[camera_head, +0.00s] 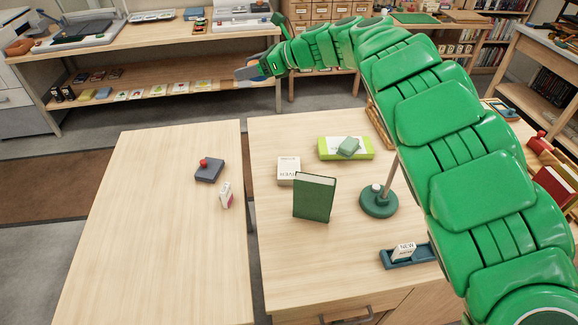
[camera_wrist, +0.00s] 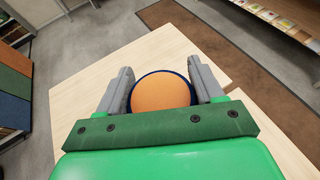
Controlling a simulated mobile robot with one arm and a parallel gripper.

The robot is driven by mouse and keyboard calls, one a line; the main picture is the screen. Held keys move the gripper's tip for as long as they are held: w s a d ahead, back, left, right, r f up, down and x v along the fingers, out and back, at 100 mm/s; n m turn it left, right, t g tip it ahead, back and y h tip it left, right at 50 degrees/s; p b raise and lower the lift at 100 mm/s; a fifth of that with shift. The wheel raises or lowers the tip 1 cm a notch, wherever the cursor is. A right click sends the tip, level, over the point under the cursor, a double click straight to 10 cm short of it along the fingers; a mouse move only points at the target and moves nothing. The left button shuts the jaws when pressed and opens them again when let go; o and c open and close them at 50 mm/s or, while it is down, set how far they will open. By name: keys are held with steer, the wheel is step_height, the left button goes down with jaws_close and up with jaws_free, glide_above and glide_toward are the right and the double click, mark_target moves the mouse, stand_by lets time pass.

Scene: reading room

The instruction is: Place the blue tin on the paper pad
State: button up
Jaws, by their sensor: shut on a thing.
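In the wrist view, a round thing with an orange top and a dark blue rim (camera_wrist: 162,92), which looks like the blue tin, sits between the two grey fingers of my gripper (camera_wrist: 162,88). The fingers touch its sides. In the head view, my gripper (camera_head: 250,72) is raised at the far side, beyond the two tables, and the tin is hard to make out there.
The right table (camera_head: 275,250) also holds a white box (camera_head: 289,166), an upright green book (camera_head: 314,197), a green round stand (camera_head: 378,202) and a blue tray (camera_head: 421,258).

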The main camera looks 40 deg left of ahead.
step_height(320, 180, down, 10)
steer(key=s, duration=0.2)
steer(key=m+t, duration=0.2)
steer(key=t, duration=0.1)
glide_above(285, 172)
steer(key=shift+y, duration=0.3)
step_height(285, 172, down, 17)
steer(key=shift+r, duration=0.1)
steer(key=shift+g, duration=0.3)
steer(key=shift+f, duration=2.3)
steer(key=shift+f, duration=0.15)
steer(key=o, duration=1.1)
steer(key=shift+v, duration=2.05)
